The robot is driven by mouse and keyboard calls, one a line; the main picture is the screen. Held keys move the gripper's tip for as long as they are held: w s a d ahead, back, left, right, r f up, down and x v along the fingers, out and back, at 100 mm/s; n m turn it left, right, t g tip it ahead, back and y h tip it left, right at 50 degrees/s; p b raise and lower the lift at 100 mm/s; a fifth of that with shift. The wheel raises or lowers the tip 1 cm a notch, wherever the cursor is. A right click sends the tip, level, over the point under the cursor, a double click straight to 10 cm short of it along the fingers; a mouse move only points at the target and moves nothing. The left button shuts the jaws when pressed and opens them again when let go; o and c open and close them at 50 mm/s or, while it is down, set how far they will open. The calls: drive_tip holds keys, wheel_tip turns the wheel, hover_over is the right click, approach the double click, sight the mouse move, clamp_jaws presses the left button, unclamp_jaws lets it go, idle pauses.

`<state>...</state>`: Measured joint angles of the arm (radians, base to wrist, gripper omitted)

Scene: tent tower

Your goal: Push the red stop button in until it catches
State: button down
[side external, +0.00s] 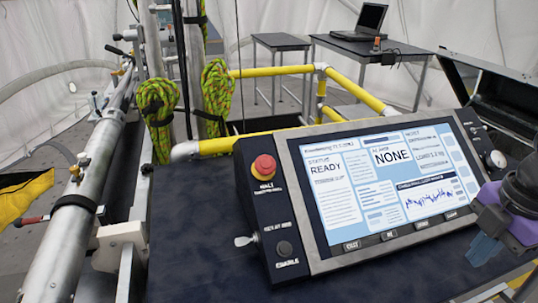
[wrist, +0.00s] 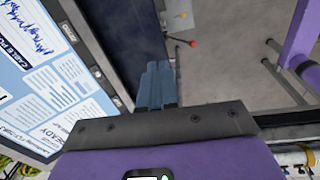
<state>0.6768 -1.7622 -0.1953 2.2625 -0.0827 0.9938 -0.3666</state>
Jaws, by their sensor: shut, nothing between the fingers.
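The red stop button (side external: 264,167) is a round mushroom head near the top of the dark control strip left of the screen. It stands proud of the panel in the side view. My gripper (side external: 482,250) is at the far right of the side view, in front of the console's right edge and well apart from the button. Its blue fingers (wrist: 157,84) are together and empty in the wrist view. I cannot make out the stop button in the wrist view.
The console screen (side external: 385,180) reads READY and NONE. A key switch (side external: 246,240) and a black knob (side external: 284,248) sit below the button. Yellow rails (side external: 272,71) run behind. An open black case (side external: 497,95) stands at the right.

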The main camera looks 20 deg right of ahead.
sight(267, 161)
drive_tip(key=w+a+r+n+t, duration=0.2)
drive_tip(key=w+a+r+n, duration=0.6)
drive_tip(key=a, duration=0.5)
drive_tip(key=w+a+r+n+t, duration=0.3)
drive_tip(key=w+a+r+n, duration=0.6)
drive_tip(key=w+a+n, duration=0.2)
drive_tip(key=shift+w+a+r, duration=0.15)
drive_tip(key=shift+w+a, duration=0.7)
drive_tip(key=shift+a, duration=0.15)
drive_tip(key=x, duration=1.4)
drive_tip(key=shift+w+d+r, duration=0.1)
drive_tip(key=shift+w+d, duration=0.05)
drive_tip(key=shift+w, duration=0.1)
